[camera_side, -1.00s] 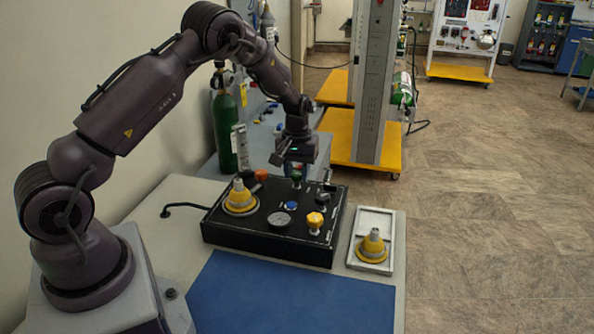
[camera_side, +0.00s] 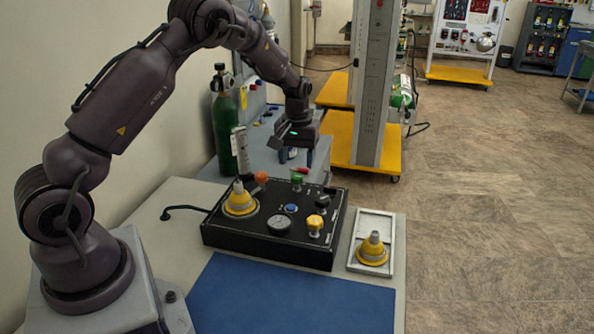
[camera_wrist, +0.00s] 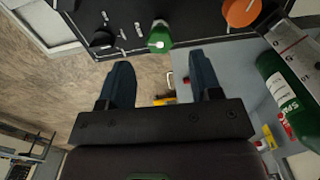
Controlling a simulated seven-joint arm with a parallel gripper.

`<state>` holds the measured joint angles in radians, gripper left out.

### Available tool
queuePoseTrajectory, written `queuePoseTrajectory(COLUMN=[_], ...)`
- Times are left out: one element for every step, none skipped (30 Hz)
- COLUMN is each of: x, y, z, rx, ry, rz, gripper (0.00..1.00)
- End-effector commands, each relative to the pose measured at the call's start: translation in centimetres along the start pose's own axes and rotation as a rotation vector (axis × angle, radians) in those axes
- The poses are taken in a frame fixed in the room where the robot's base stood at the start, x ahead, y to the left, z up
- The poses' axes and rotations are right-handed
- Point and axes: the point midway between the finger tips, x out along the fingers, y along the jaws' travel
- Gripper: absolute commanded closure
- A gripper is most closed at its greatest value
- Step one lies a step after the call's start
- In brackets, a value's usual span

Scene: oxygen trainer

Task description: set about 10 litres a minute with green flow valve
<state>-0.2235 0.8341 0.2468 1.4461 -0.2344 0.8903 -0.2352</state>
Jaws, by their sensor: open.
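The green flow valve (camera_side: 297,180) is a small green knob near the far edge of the black panel box (camera_side: 262,243). In the wrist view the green knob (camera_wrist: 159,38) shows at the top, ahead of my fingertips and roughly between their lines, with a pale mark on its top. My gripper (camera_side: 296,160) is above and behind the knob in the side view, apart from it. In the wrist view the two dark fingers (camera_wrist: 163,72) of my gripper are spread with nothing between them. A round gauge (camera_side: 280,222) sits on the panel front.
A white tray (camera_side: 361,216) holds another yellow cone. A green cylinder (camera_side: 225,125) stands behind. A blue mat (camera_side: 280,300) lies clear in front.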

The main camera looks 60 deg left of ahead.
Motion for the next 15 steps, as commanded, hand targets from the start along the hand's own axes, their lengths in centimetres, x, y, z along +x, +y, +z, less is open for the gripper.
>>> queuePoseTrajectory(x=[-1.4, -2.1, -3.0, -3.6, -4.2, -5.0, -5.5, -6.0, -6.6, -7.0, -7.3, -7.7, -7.9, -8.1, -8.2], y=[0.1, 0.1, 0.1, 0.1, 0.1, 0.1, 0.1, 0.1, 0.1, 0.1, 0.1, 0.1, 0.0, 0.0, 0.0], z=[-0.1, -0.1, -0.1, 0.0, 0.0, 0.0, 0.0, 0.0, 0.0, 0.0, 0.0, 0.0, 0.0, 0.0, 0.0], rx=[0.001, 0.001, 0.001, 0.001, 0.001, 0.002, 0.001, 0.001, 0.001, 0.001, 0.001, 0.001, 0.0, 0.0, 0.0], ry=[0.005, 0.004, 0.005, 0.003, 0.004, 0.003, 0.004, 0.003, 0.003, 0.002, 0.001, 0.001, 0.001, 0.0, -0.001], rz=[0.003, 0.003, 0.003, 0.003, 0.003, 0.002, 0.002, 0.002, 0.002, 0.002, 0.002, 0.002, 0.001, 0.001, 0.001], gripper=[0.42, 0.42, 0.42, 0.42, 0.42, 0.42, 0.42, 0.42, 0.42, 0.42, 0.42, 0.42, 0.42, 0.42, 0.42])
